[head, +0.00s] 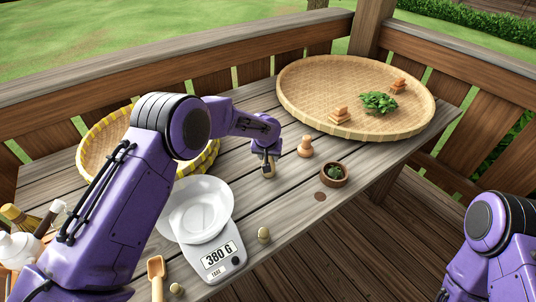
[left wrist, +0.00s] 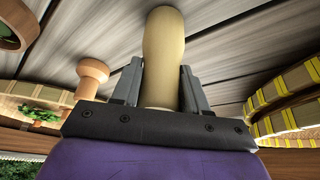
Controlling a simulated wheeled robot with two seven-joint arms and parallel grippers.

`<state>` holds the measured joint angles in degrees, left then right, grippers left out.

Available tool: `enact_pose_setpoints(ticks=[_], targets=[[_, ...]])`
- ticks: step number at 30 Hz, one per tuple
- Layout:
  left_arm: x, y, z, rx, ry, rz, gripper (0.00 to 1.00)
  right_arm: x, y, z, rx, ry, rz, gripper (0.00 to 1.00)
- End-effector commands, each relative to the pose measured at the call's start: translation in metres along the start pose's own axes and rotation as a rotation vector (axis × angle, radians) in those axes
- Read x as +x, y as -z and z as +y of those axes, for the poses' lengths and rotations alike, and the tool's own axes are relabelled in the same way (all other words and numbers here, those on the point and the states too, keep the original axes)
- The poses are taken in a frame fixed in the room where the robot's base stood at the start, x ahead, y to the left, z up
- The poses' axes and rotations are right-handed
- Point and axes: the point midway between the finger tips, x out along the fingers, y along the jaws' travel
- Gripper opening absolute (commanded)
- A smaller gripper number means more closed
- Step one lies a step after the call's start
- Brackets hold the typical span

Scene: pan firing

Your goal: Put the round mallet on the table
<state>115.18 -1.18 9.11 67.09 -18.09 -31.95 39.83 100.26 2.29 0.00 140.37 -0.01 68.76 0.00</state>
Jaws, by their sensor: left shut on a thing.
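My left gripper (head: 267,158) is over the middle of the wooden table, fingers pointing down. It is shut on a pale, rounded wooden piece (head: 268,171), which looks like the round mallet. In the left wrist view this mallet (left wrist: 163,50) stands between the two fingers of the gripper (left wrist: 160,78), its rounded far end close to the table planks. I cannot tell whether it touches them. Its other end is hidden behind the gripper body. The table (head: 285,205) is grey planks. My right arm shows at the lower right, but its gripper is out of view.
A wooden stamp-like piece (head: 305,147) and a small bowl of greens (head: 334,174) stand to the right. A large woven tray (head: 300,105) is behind, a yellow-rimmed basket (head: 92,150) to the left. A scale (head: 222,262) with a white bowl (head: 200,203) and a scoop (head: 156,275) are nearer.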

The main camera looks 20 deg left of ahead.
Motion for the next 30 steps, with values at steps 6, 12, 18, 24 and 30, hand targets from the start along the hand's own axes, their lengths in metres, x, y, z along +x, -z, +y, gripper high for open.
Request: enact_pose_setpoints(ticks=[6,12,18,24,30], targets=[[0.003,-0.001,0.0,0.001,0.0,0.001,0.0,0.002,-0.001,0.0,0.0,0.0,0.0,0.43],[0.003,-0.002,0.0,0.0,0.0,-0.001,0.69,0.002,-0.001,0.0,0.0,0.0,0.0,0.43],[0.001,-0.001,0.0,0.0,0.0,0.0,0.69,0.0,0.0,0.0,0.0,0.0,0.0,0.43],[-0.031,0.001,0.0,0.001,0.0,0.003,0.69,0.005,-0.002,-0.001,0.0,0.0,0.0,0.43],[-0.083,0.0,0.0,0.0,0.0,0.002,0.69,0.011,-0.005,-0.001,0.0,0.0,0.0,0.43]])
